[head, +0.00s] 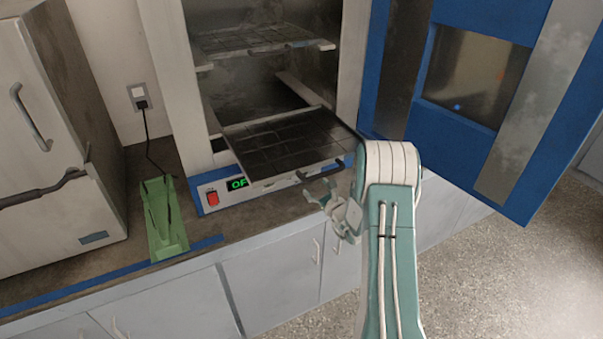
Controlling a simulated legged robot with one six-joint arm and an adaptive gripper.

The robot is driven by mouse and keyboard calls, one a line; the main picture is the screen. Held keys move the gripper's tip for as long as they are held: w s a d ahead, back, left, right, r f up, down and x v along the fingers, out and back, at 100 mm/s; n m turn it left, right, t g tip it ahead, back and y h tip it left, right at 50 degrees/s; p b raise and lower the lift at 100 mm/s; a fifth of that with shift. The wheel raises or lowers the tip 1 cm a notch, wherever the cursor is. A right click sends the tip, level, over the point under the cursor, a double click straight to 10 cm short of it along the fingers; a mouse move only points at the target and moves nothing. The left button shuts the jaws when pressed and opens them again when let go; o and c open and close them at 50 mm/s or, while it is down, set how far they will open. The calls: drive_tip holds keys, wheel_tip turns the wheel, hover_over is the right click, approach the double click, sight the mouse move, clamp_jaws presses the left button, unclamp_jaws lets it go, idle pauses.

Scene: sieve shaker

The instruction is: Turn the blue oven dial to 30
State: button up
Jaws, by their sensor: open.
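The oven (178,75) stands on the counter with its blue door (420,125) swung wide open to the right. Its lower front panel (207,190) carries a red switch (212,198) and a green display (238,184) whose visible characters read "OF"; the rest is covered by a pulled-out rack. The blue dial cannot be made out; the rack and my arm cover much of the panel's right part. My gripper (316,186) is open and looks empty, in front of the panel's right part, just below the rack's front edge. I cannot tell whether it touches anything.
The lower rack (290,146) juts out of the oven above my gripper. An upper rack (255,40) sits inside. A green holder (163,220) stands left of the oven, beside a grey-white cabinet (60,130). Open floor (480,285) lies at right.

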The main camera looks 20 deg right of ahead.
drive_tip(key=w, duration=0.5)
drive_tip(key=w+a, duration=0.1)
drive_tip(key=w, duration=0.2)
drive_tip(key=shift+a, duration=0.1)
drive_tip(key=c, duration=1.1)
